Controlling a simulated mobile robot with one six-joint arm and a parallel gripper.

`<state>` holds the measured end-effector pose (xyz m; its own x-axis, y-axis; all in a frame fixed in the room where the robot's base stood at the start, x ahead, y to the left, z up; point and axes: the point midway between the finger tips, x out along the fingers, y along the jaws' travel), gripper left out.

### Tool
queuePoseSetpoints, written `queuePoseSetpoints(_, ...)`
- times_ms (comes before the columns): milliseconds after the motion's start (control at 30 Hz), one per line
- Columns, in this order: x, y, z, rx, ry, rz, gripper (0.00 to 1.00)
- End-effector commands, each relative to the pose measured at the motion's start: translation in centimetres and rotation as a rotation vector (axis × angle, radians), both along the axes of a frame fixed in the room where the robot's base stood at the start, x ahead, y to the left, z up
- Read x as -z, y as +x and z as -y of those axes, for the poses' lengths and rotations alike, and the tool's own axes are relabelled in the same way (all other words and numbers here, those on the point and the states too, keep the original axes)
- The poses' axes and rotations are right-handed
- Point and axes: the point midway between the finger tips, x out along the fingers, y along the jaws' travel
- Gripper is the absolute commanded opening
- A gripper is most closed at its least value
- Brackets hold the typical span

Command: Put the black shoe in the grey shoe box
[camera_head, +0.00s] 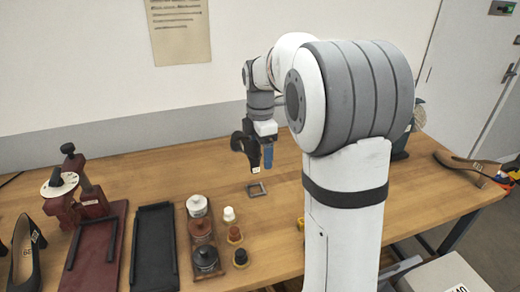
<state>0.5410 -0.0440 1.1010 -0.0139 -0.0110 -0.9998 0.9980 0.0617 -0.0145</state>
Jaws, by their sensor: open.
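A black high-heeled shoe (27,254) with a small pale label stands at the far left of the wooden table, partly cut off by the picture edge. A light grey box (437,273) with a white label shows at the lower right, below table level and cut off by the picture edge. It may be the grey shoe box; its inside cannot be made out. My gripper (260,164) is open and points down above the middle of the table, well to the right of the shoe. Nothing shows between its fingers.
Beside the shoe stand a dark red press (70,190), a dark red board (97,250) and a black tray (155,245). A rack of lidded jars (202,228) and small bottles (230,214) follow. A small frame (256,190) lies below my gripper. My arm hides part of the table.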

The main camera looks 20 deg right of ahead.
Motion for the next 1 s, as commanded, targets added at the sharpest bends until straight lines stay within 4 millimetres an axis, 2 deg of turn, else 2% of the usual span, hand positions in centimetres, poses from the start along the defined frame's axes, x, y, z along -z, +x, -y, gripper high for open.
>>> queuePoseSetpoints(33,0.0,0.0,0.0,0.000,0.000,0.001,0.83)
queuePoseSetpoints(233,-0.1,0.0,0.0,0.001,0.000,0.001,0.99)
queuePoseSetpoints(533,-0.5,0.0,0.0,0.001,0.000,0.002,1.00)
queuePoseSetpoints(900,-6.2,0.2,0.0,0.000,-0.001,0.004,1.00)
queuePoseSetpoints(1000,-7.2,0.2,-0.1,0.000,0.000,0.003,1.00)
